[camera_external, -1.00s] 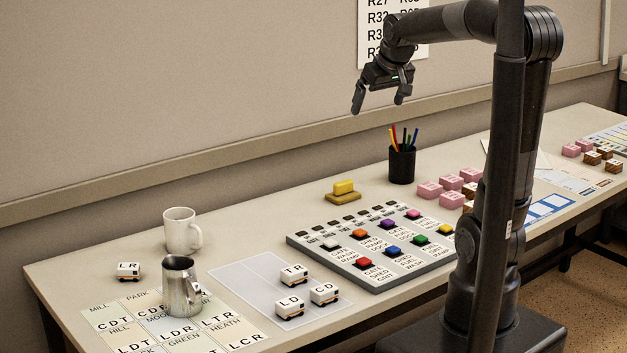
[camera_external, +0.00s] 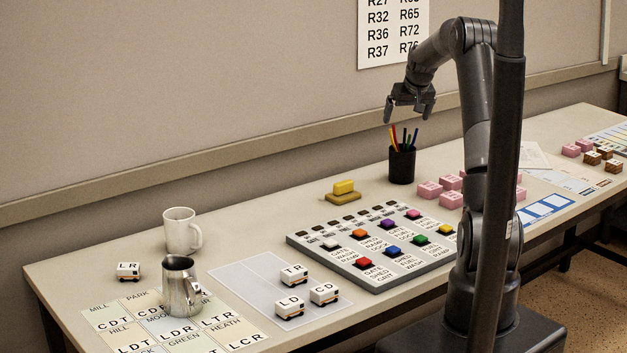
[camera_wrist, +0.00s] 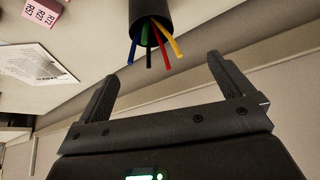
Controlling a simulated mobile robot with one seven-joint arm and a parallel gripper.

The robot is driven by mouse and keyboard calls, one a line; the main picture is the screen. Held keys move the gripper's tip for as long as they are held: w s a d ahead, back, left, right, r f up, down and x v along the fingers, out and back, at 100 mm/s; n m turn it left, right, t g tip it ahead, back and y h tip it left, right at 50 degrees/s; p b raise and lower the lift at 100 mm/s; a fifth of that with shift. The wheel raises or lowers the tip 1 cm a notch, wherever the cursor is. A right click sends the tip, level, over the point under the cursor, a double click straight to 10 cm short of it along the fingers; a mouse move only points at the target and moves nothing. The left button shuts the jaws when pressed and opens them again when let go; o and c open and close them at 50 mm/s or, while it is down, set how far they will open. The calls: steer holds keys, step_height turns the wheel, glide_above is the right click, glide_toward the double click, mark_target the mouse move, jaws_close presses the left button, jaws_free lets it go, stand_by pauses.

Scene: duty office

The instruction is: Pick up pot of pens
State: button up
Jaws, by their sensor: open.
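The pot of pens is a black cylinder (camera_external: 401,166) standing upright at the back of the desk, with several coloured pens sticking out of its top. My gripper (camera_external: 406,118) is open and empty, just above the pen tips in the external view. In the wrist view the pot (camera_wrist: 151,14) shows at the top, with blue, green, red and yellow pens pointing toward my gripper (camera_wrist: 160,78). The open fingers lie to either side of the pens' line, and the pot is beyond the fingertips. Nothing is between the fingers.
A yellow block on a stand (camera_external: 343,190) is left of the pot. A button panel (camera_external: 372,248) lies in front. Pink blocks (camera_external: 430,189) are to the right. A white mug (camera_external: 180,231) and metal jug (camera_external: 179,285) stand far left. The wall is close behind.

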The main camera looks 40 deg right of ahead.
mark_target(406, 132)
steer(key=x, duration=0.2)
steer(key=d+x, duration=0.1)
steer(key=x, duration=0.4)
steer(key=shift+s+d, duration=0.2)
steer(key=shift+s, duration=0.05)
steer(key=x, duration=0.5)
steer(key=shift+s+a+f, duration=0.15)
steer(key=shift+f, duration=0.05)
steer(key=c, duration=1.1)
steer(key=shift+c, duration=0.2)
steer(key=shift+r, duration=0.15)
